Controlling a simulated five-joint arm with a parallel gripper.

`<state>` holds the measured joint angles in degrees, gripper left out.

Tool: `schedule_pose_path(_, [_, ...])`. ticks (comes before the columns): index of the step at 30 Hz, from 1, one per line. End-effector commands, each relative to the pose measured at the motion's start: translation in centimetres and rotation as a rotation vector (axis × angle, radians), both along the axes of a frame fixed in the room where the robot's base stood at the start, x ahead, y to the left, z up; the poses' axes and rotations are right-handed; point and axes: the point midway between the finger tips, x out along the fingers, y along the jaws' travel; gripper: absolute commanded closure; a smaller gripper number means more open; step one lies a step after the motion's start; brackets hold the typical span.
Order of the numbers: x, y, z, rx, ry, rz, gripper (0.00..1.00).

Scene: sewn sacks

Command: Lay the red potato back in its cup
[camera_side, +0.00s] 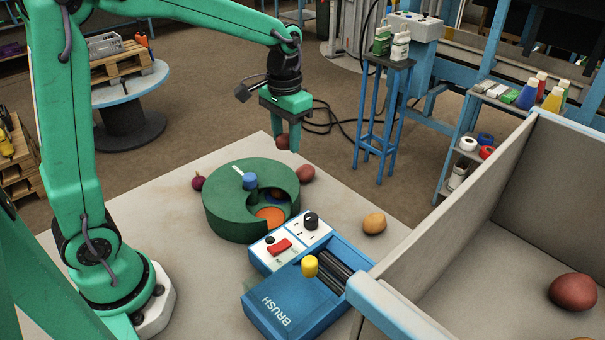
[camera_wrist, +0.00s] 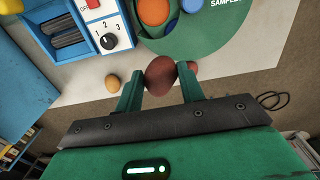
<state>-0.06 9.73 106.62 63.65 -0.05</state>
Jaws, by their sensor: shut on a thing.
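My gripper (camera_side: 288,146) is shut on a red-brown potato (camera_side: 283,142), held in the air above the far side of the green drum. In the wrist view the potato (camera_wrist: 160,73) sits between the two fingertips (camera_wrist: 158,80). The green drum (camera_side: 228,205) has a cut-out in its top. An orange round cup (camera_side: 270,214) shows in the cut-out, with a blue, partly shaded one (camera_side: 279,195) behind it. Another red potato (camera_side: 305,173) lies on the table against the drum's far right side; it shows partly behind a finger in the wrist view (camera_wrist: 193,68).
A yellow potato (camera_side: 374,223) lies right of the drum. A small purple bulb (camera_side: 198,182) lies at its left. The blue brush box (camera_side: 300,300) and switch panel (camera_side: 285,248) stand in front. A walled bin (camera_side: 470,215) with a red potato (camera_side: 573,291) is at right.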

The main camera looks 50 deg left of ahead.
Motion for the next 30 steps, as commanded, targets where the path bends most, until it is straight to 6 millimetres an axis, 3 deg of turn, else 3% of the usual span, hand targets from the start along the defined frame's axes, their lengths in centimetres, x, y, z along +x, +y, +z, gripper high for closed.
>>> schedule_pose_path(8, [0.0,-0.2,-0.1,0.000,0.000,-0.009,0.87])
schedule_pose_path(14, [0.0,-1.9,-0.4,0.000,0.000,-0.071,0.87])
schedule_pose_path(20, [-0.2,-5.6,-1.1,0.000,0.002,-0.214,0.87])
schedule_pose_path(30, [-2.0,-14.1,-2.8,0.000,0.002,-0.555,0.87])
